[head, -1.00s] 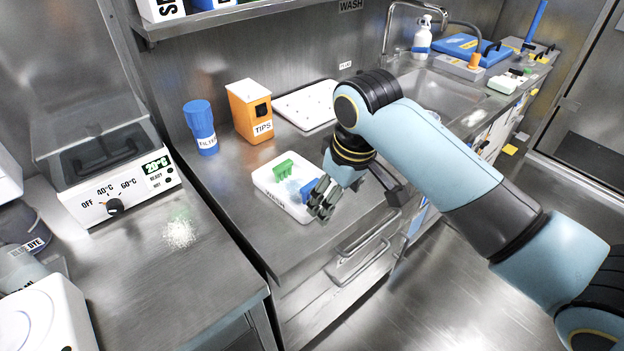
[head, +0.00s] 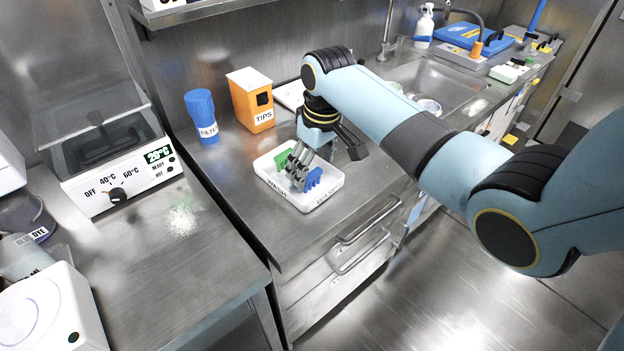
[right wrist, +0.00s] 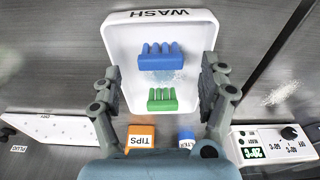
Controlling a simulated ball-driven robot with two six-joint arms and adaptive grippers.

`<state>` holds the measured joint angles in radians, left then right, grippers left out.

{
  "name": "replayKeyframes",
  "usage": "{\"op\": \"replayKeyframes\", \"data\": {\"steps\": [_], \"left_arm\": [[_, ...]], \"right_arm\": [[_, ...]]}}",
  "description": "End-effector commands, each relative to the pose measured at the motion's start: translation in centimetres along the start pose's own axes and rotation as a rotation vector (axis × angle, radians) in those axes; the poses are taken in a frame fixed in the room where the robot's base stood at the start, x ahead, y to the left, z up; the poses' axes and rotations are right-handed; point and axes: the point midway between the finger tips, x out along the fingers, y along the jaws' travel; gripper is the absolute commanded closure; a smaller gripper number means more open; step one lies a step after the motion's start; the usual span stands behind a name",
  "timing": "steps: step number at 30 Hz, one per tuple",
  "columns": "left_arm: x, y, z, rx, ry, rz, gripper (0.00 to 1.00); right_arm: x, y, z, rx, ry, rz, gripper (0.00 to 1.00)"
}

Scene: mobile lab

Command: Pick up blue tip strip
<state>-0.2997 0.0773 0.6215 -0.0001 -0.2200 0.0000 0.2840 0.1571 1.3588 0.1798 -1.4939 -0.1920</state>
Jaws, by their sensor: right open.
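The blue tip strip (head: 313,179) lies in the white wash tray (head: 322,200), towards its right side in the head view. My right gripper (head: 298,180) is over the tray, pointing down, and partly hides both strips. In the right wrist view its fingers (right wrist: 163,85) are wide apart and empty, one on each side of the tray. My left gripper is not in view.
An orange TIPS box (head: 250,101) and a blue FILTER bottle (head: 202,117) stand behind the tray. A hot plate device (head: 120,170) is at left, with spilled powder (head: 183,220) before it. A sink (head: 432,88) lies at back right.

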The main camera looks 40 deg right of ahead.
Motion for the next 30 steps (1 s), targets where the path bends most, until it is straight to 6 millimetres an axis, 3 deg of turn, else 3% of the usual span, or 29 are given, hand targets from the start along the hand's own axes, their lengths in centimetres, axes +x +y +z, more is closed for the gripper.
{"op": "replayKeyframes", "data": {"steps": [6, 14, 25, 30], "left_arm": [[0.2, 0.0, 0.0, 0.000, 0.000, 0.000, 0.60], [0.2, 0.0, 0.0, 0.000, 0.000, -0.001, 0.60], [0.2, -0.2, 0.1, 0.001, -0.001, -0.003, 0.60], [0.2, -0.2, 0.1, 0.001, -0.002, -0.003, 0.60]], "right_arm": [[2.9, -0.1, 0.3, 0.000, -0.002, -0.001, 0.23], [3.1, -0.1, 0.2, 0.000, 0.000, 0.000, 0.23], [3.1, -0.1, 0.2, 0.000, 0.000, 0.000, 0.71], [3.1, -0.1, 0.2, 0.000, 0.000, 0.000, 0.71]]}}
